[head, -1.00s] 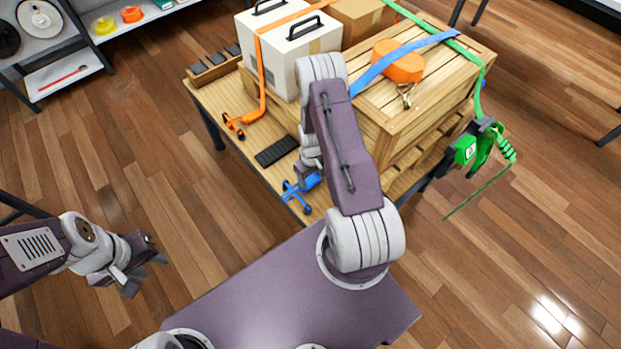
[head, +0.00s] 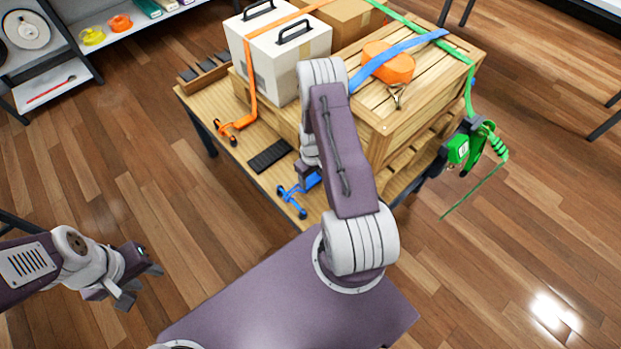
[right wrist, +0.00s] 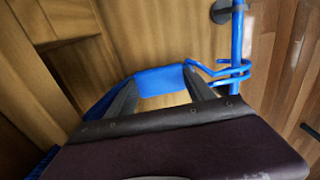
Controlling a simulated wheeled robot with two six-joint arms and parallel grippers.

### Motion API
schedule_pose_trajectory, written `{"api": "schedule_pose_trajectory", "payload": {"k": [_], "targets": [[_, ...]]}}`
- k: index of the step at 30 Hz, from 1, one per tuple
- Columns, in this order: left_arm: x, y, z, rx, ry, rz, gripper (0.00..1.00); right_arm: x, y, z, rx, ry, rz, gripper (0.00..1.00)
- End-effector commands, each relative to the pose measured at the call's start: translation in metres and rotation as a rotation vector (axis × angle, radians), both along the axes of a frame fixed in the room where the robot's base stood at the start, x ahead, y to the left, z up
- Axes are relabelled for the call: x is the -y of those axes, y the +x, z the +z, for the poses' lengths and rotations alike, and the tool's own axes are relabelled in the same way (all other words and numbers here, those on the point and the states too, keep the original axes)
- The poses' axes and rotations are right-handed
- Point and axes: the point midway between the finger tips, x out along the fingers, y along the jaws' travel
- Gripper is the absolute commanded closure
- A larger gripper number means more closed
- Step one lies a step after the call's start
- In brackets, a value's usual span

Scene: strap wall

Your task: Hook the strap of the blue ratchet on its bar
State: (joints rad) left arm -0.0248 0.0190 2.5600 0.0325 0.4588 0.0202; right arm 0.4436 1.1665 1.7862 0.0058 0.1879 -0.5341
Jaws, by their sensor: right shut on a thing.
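The blue strap (head: 412,48) runs over an orange round thing (head: 388,64) on the wooden crate. In the right wrist view, my right gripper (right wrist: 160,88) is shut on the blue strap's end piece (right wrist: 158,80). A blue wire hook (right wrist: 222,74) extends right from it and meets the upright blue bar (right wrist: 238,35). I cannot tell whether the hook goes around the bar or only lies against it. My left gripper (head: 140,283) is open, empty, over the floor.
The crate (head: 425,95), a white box (head: 280,55) and a cardboard box (head: 348,22) stand on the wooden table (head: 225,135). An orange strap (head: 248,75) and a green ratchet (head: 462,150) hang at the sides. A black pad (head: 269,154) lies near the bar.

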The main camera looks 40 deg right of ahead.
Motion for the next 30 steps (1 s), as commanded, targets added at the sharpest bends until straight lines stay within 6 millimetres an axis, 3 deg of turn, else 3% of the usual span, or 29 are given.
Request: {"api": "schedule_pose_trajectory", "payload": {"k": [8,9,12,22,30], "targets": [[0.0,0.0,0.0,0.0,0.0,0.0,0.64,0.0,0.0,0.0,0.0,0.0,0.0,0.85],[0.0,0.0,0.0,0.0,0.0,0.0,0.64,0.0,0.0,0.0,0.0,0.0,0.0,0.36],[0.0,0.0,0.0,0.0,0.0,0.0,0.64,0.0,0.0,0.0,0.0,0.0,0.0,0.13],[0.0,0.0,0.007,0.0,0.0,0.0,0.64,-0.001,0.002,0.008,0.001,-0.001,0.0,0.13],[0.0,0.0,0.046,0.0,0.0,0.0,0.64,-0.007,0.009,0.057,0.003,-0.002,0.003,0.13]]}}
